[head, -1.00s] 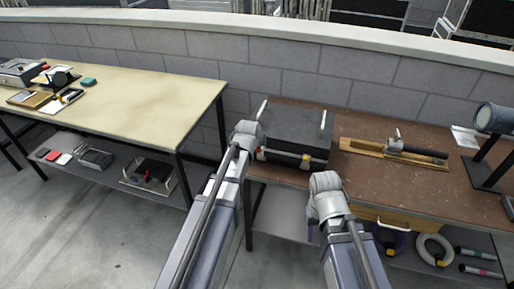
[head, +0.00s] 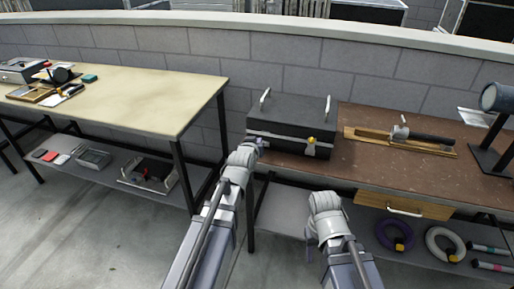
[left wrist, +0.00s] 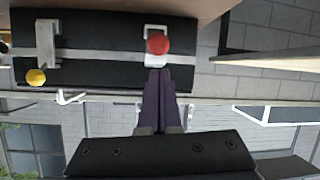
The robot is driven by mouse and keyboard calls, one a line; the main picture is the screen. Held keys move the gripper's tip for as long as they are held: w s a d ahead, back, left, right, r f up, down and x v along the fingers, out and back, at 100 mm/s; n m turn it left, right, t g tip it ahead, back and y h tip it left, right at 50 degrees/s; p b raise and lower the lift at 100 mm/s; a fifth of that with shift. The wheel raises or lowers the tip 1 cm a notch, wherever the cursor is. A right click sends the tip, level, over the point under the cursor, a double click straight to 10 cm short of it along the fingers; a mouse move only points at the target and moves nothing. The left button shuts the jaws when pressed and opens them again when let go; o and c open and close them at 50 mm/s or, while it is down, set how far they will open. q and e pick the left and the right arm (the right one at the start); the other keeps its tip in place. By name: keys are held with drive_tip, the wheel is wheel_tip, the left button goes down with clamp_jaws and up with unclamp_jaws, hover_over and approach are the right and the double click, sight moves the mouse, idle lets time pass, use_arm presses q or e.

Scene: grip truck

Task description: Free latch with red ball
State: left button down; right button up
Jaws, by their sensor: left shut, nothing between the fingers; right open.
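A black case (head: 290,112) stands on the brown workbench. In the left wrist view, its side (left wrist: 100,70) carries two metal latches on a grey band. One latch has a red ball (left wrist: 158,42), the other latch (left wrist: 47,42) a yellow ball (left wrist: 36,77). In the head view, the yellow ball (head: 311,140) is visible; the red ball is hidden by my left gripper. My left gripper (head: 261,142) is shut and empty, its fingertips (left wrist: 157,76) close by the red-ball latch; contact is unclear. My right gripper (head: 309,250) hangs low before the bench, apart from the case, and is open.
The brown bench (head: 380,170) also holds a wooden rack (head: 400,142) with a dark tube, and a lamp-like stand (head: 485,160). Rings and rods lie on its lower shelf. A cream table (head: 130,95) stands to the left, with a gap between.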

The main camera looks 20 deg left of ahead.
use_arm(q)
drive_tip(key=shift+w, duration=0.2)
drive_tip(key=shift+s, duration=0.35)
drive_tip(key=shift+s+f, duration=0.1)
drive_tip(key=shift+s, duration=0.5)
use_arm(e)
drive_tip(key=shift+w, duration=0.1)
use_arm(q)
drive_tip(key=shift+s, duration=0.1)
